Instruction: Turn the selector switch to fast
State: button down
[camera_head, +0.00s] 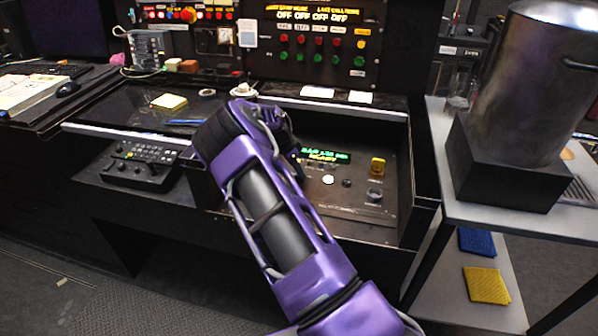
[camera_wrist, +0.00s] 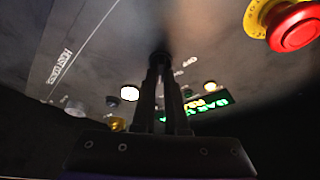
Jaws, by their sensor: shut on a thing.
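In the wrist view, the fingers of my gripper (camera_wrist: 160,68) are close together on a small dark knob (camera_wrist: 159,55) on the dark panel. The knob looks like the selector switch; the fingers cover most of it, and I cannot read its marks or which way it points. In the head view, my purple arm reaches down to the recessed control panel (camera_head: 345,208) and hides the knob and the fingertips.
The panel also bears a red mushroom button (camera_wrist: 295,28) with a yellow collar, a white button (camera_wrist: 129,93) and a lit display (camera_wrist: 208,106). In the head view, a black keypad box (camera_head: 145,165) is left of my arm. A metal container (camera_head: 525,85) stands at right.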

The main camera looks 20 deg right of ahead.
jog(key=c, duration=0.9)
grip_release()
jog(key=shift+c, duration=0.2)
jog(key=shift+r, duration=0.1)
jog(key=p+v, duration=0.2)
jog(key=v, duration=1.5)
jog(key=shift+r, duration=0.15)
